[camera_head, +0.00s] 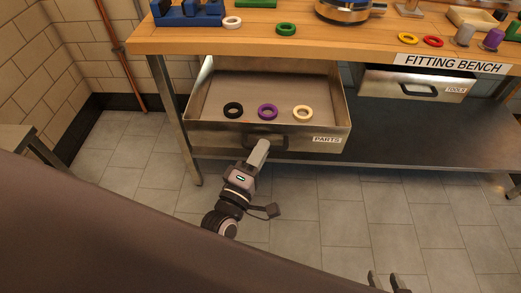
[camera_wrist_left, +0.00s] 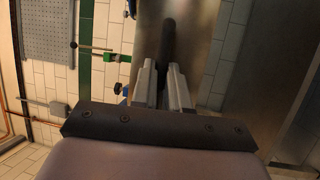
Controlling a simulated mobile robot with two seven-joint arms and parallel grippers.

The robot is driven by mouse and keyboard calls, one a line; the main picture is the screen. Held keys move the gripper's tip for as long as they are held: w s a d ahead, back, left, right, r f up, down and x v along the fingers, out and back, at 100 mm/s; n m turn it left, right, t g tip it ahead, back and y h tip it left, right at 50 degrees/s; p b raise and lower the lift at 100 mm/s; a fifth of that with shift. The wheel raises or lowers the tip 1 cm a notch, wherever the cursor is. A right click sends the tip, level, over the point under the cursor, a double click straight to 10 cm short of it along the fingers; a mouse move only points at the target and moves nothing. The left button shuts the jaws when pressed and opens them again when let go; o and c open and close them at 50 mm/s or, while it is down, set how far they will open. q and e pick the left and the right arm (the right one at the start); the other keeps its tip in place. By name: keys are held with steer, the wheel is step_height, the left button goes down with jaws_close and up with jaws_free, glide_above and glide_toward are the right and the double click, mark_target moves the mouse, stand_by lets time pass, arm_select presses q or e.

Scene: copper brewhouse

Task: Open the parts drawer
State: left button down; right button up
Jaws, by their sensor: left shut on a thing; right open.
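The parts drawer (camera_head: 205,133), a metal drawer labelled PARTS, stands pulled out from under the fitting bench. Black, purple and cream rings lie inside it. My left gripper (camera_head: 262,146) is at the drawer's dark front handle (camera_head: 277,141), shut on it. In the left wrist view the two fingers (camera_wrist_left: 163,88) are on either side of the dark handle bar (camera_wrist_left: 168,45). My right gripper (camera_head: 386,283) shows only its fingertips at the bottom edge of the head view, open and apart from the drawer.
The wooden bench top (camera_head: 250,42) carries several rings, a blue holder (camera_head: 187,14) and a round metal vessel (camera_head: 343,10). The tools drawer (camera_head: 420,84) is to the right. A lower shelf (camera_head: 430,130) spans beneath. The tiled floor in front is clear.

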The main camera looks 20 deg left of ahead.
arm_select(q)
steer(key=c, duration=1.1)
jaws_free()
steer(key=shift+s, duration=0.1)
steer(key=v, duration=0.7)
steer(key=s+a+f+m+g+p, duration=0.1)
steer(key=s+m+g+p, duration=0.1)
steer(key=m, duration=0.4)
steer(key=s+a+f+m+g+p, duration=0.1)
steer(key=s+a+m+g+p, duration=0.1)
steer(key=s+m+g, duration=0.2)
steer(key=s+a+f+m+g+p, duration=0.1)
steer(key=s+m+g+p, duration=0.2)
steer(key=m, duration=0.5)
steer(key=shift+s+a+f, duration=0.35)
